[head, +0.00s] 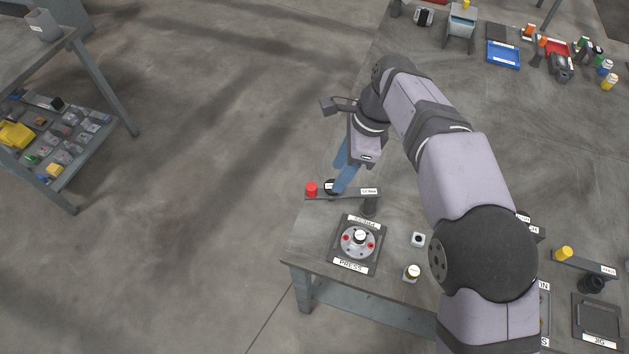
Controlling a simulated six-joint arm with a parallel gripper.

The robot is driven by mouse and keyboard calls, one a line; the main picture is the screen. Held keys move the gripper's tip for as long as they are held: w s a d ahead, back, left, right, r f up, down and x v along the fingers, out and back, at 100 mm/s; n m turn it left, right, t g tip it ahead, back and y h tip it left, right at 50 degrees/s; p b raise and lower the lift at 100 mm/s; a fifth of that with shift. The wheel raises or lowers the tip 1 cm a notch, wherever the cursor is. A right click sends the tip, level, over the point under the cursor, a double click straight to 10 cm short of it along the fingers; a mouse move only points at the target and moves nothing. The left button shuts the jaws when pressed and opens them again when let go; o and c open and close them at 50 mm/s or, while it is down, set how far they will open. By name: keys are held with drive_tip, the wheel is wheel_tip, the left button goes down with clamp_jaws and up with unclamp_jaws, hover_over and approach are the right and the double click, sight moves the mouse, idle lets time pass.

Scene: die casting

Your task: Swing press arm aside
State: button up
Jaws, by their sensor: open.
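The press arm (350,192) is a dark flat bar with a red knob (311,189) at its left end and a white label on it. It stands on a dark post (370,206) behind the press base. The press (346,264) is a square plate with a round metal die and red dots, and no bar lies over the die. My gripper (338,180) has blue fingers and points down at the bar, just right of the red knob. Its fingers are open. Whether they touch the bar is unclear.
Another bar with a yellow knob (564,253) and a dark jig (597,322) are at the lower right. A blue tray (503,54) lies at the back.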

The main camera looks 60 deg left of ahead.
sight(312, 186)
drive_tip(key=s+a+f, duration=0.1)
drive_tip(key=s+a+f+m+g+y, duration=0.1)
drive_tip(key=shift+a+y, duration=0.3)
drive_tip(key=shift+a, duration=0.05)
drive_tip(key=shift+p+x, duration=1.4)
drive_tip(key=shift+x, duration=2.3)
drive_tip(key=shift+w, duration=0.1)
drive_tip(key=shift+c, duration=0.6)
clamp_jaws()
